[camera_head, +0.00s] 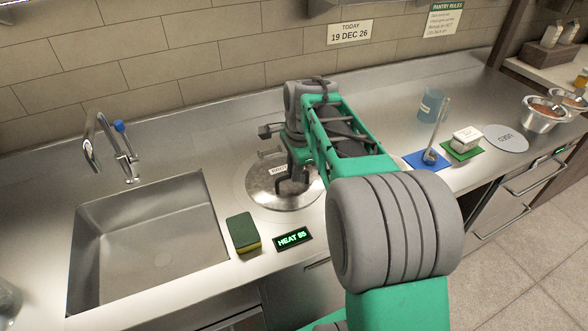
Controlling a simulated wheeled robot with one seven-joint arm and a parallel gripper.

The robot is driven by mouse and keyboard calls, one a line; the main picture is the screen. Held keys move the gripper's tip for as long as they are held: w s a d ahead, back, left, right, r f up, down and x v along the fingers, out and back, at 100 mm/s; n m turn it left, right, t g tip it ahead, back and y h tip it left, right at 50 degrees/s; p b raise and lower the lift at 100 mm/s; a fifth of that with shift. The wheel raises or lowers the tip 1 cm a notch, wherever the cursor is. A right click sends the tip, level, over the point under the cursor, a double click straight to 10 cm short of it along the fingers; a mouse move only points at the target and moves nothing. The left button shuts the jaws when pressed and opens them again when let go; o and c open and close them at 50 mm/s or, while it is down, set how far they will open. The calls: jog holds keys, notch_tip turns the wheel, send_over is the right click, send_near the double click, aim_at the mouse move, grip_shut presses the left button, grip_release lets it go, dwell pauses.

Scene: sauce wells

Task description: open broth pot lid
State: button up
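The broth pot lid (262,188) is a round, shiny metal disc set at counter level, with a small white label on its far left part. The lid seems to lie flat. My gripper (291,186) is over the middle of the lid, with its dark fingers pointing down. The arm and gripper cover the lid's centre and right far side, so I cannot see the handle clearly. I cannot tell whether the fingers touch it or are closed on it.
A sponge (243,233) and a green-lit heat display (292,239) sit just in front of the lid. A sink (150,245) is at left with a faucet (112,150). At right are a ladle (437,135), a blue cup (430,105) and metal bowls (543,118).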

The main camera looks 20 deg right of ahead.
grip_shut()
dwell(0.9)
jog(key=shift+r, duration=0.1)
